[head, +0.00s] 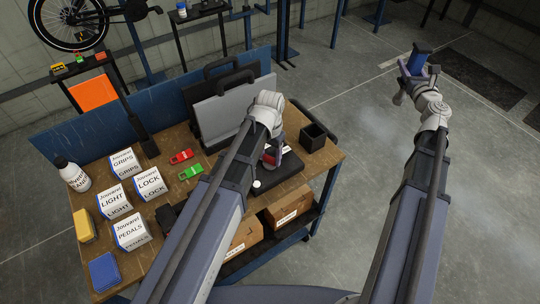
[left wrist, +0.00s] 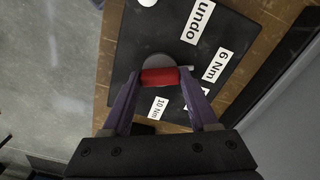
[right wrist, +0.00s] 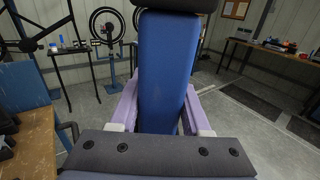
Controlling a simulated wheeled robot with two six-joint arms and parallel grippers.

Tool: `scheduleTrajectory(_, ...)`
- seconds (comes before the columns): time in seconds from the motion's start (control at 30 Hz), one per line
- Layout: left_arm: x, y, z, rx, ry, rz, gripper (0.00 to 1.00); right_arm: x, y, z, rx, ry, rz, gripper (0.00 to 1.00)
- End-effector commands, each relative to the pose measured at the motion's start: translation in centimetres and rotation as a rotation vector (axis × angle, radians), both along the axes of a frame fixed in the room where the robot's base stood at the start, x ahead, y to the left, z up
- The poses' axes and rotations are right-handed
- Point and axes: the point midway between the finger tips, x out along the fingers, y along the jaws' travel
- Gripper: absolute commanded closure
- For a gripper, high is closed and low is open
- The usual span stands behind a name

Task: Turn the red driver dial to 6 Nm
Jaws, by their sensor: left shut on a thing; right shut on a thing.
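The red driver dial (left wrist: 160,77) sits on a round grey base on a black board (left wrist: 125,75). My left gripper (left wrist: 160,84) is shut on the red grip, one finger on each side. A small white pointer at the dial's right edge points toward the "6 Nm" label (left wrist: 216,65) in the left wrist view. The "undo" label (left wrist: 198,20) is above and the "10 Nm" label (left wrist: 158,107) below. In the head view the red dial (head: 271,156) is partly hidden by my left gripper (head: 272,152). My right gripper (head: 411,75) is shut on a blue block-like thing (right wrist: 163,75), held over open floor.
The wooden bench (head: 160,175) holds white labelled boxes (head: 130,230), a red tool (head: 181,157), a green tool (head: 191,172) and a dark open box (head: 313,137). A grey case (head: 220,108) stands behind the board.

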Motion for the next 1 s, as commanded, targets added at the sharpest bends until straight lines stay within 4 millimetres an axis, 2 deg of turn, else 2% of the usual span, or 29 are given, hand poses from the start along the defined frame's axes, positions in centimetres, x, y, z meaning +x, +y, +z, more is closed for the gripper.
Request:
scheduleTrajectory(0.03, 0.0, 0.0, 0.0, -0.001, 0.000, 0.000, 0.96, 0.0, 0.0, 0.0, 0.001, 0.000, 0.000, 1.00)
scheduleTrajectory(0.07, 0.0, 0.0, 0.0, -0.001, 0.000, 0.000, 0.38, 0.0, 0.0, 0.0, 0.001, 0.000, 0.000, 1.00)
scheduleTrajectory(0.3, 0.0, 0.0, 0.0, 0.000, 0.000, 0.001, 0.11, 0.0, 0.0, 0.0, 0.001, 0.000, 0.000, 1.00)
scheduleTrajectory(0.67, 0.0, 0.0, 0.2, 0.000, 0.000, 0.001, 0.10, 0.0, 0.0, 0.2, 0.001, 0.000, 0.000, 1.00)
scheduleTrajectory(0.87, 0.0, 0.0, 1.5, 0.000, 0.000, 0.001, 0.10, 0.0, 0.0, 1.5, 0.001, 0.000, 0.000, 1.00)
scheduleTrajectory(1.0, 0.0, 0.0, 3.1, 0.000, 0.000, 0.001, 0.10, 0.0, 0.0, 3.1, 0.001, 0.000, 0.000, 1.00)
